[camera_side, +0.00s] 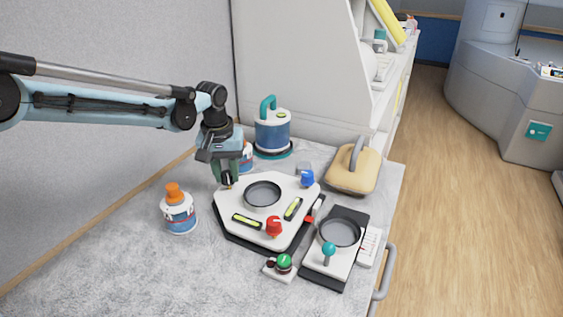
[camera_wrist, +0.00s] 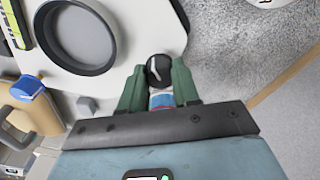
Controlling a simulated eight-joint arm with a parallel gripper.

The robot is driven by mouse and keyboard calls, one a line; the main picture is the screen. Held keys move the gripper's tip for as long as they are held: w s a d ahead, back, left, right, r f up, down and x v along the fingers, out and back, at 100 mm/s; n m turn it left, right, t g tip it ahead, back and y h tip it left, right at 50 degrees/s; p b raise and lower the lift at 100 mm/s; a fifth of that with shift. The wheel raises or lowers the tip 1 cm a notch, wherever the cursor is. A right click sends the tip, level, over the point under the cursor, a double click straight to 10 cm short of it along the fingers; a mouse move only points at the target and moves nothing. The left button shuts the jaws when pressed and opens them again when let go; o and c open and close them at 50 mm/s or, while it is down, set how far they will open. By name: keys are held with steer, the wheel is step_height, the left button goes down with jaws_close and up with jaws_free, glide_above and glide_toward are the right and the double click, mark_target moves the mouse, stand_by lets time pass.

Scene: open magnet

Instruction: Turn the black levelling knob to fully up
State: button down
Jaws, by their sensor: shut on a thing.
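The black levelling knob (camera_wrist: 158,71) shows in the wrist view at the edge of the white levelling plate (camera_side: 237,200), with a pale line on its top. My gripper (camera_wrist: 159,85) is shut on the knob, its two green fingers on either side of it. In the side view my gripper (camera_side: 228,182) reaches down at the plate's back left corner, and its fingers mostly hide the knob. The plate also carries a red knob (camera_side: 274,226), a blue knob (camera_side: 307,179), a round dark dish (camera_side: 262,195) and two yellow-green level vials (camera_side: 247,221).
An orange-capped bottle (camera_side: 178,210) stands left of the plate, and another bottle (camera_side: 246,157) stands close behind my gripper. A blue canister (camera_side: 272,133) and a tan handled block (camera_side: 352,167) are at the back. A teal-knobbed device (camera_side: 328,252) and a green button (camera_side: 284,262) are at the front right.

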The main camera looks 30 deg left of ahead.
steer(key=n, duration=0.6)
steer(key=shift+d+n, duration=0.25)
steer(key=shift+n, duration=0.05)
steer(key=n, duration=0.5)
steer(key=shift+w, duration=0.1)
steer(key=shift+n, duration=0.3)
steer(key=c, duration=0.8)
jaws_free()
steer(key=shift+a+y, duration=0.1)
steer(key=shift+y, duration=0.2)
step_height(320, 180, up, 12)
steer(key=s, duration=0.1)
steer(key=shift+d, duration=0.4)
steer(key=shift+s, duration=0.1)
